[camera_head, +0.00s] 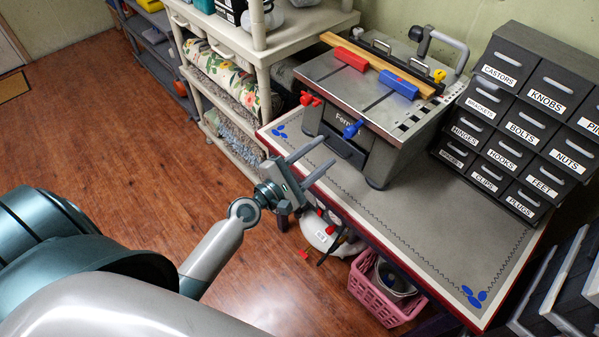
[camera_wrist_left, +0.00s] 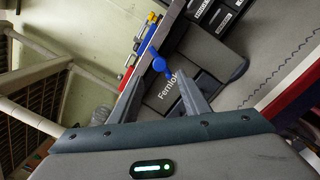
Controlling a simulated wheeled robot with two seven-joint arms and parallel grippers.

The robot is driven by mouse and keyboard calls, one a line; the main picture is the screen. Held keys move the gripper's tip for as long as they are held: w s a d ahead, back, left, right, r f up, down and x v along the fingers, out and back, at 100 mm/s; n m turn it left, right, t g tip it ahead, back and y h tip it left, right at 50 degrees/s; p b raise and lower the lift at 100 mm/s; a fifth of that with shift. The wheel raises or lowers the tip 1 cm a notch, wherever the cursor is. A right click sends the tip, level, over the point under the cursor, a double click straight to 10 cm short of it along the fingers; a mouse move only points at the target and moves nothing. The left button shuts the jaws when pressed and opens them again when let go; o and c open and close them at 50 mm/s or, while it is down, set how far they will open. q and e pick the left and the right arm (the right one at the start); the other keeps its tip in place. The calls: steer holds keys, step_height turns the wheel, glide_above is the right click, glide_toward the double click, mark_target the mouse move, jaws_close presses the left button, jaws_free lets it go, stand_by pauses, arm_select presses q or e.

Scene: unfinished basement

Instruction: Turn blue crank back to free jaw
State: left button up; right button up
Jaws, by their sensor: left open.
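A grey bench vise machine (camera_head: 345,132) stands on the table. Its blue crank (camera_head: 353,128) sticks out of the front face; in the wrist view the crank (camera_wrist_left: 150,46) shows just beyond my fingertips. A blue jaw (camera_head: 398,84) and a red jaw (camera_head: 351,59) lie on top, along the near side of a wooden board (camera_head: 372,62). My left gripper (camera_head: 328,151) is open and empty, in front of the machine and short of the blue crank. Its spread fingers (camera_wrist_left: 160,77) point towards the crank without touching it. My right gripper is in neither view.
A red crank (camera_head: 309,99) sits left of the blue one. Labelled drawers (camera_head: 520,110) stand right of the machine, a cream shelf (camera_head: 258,60) behind left. The table (camera_head: 420,225) is bare in front. A pink basket (camera_head: 385,304) is on the floor below its edge.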

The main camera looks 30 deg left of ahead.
arm_select(q)
steer(key=b+v, duration=0.1)
steer(key=v, duration=0.5)
steer(key=shift+s+b, duration=0.35)
steer(key=shift+b, duration=0.05)
steer(key=shift+a, duration=0.1)
steer(key=m, duration=0.9)
steer(key=s+m, duration=0.1)
steer(key=m, duration=0.9)
steer(key=r+m, duration=0.1)
steer(key=m, duration=0.8)
steer(key=shift+s+m+y+b, duration=0.3)
steer(key=shift+y+b, duration=0.05)
steer(key=shift+y, duration=0.05)
steer(key=shift+w, duration=0.1)
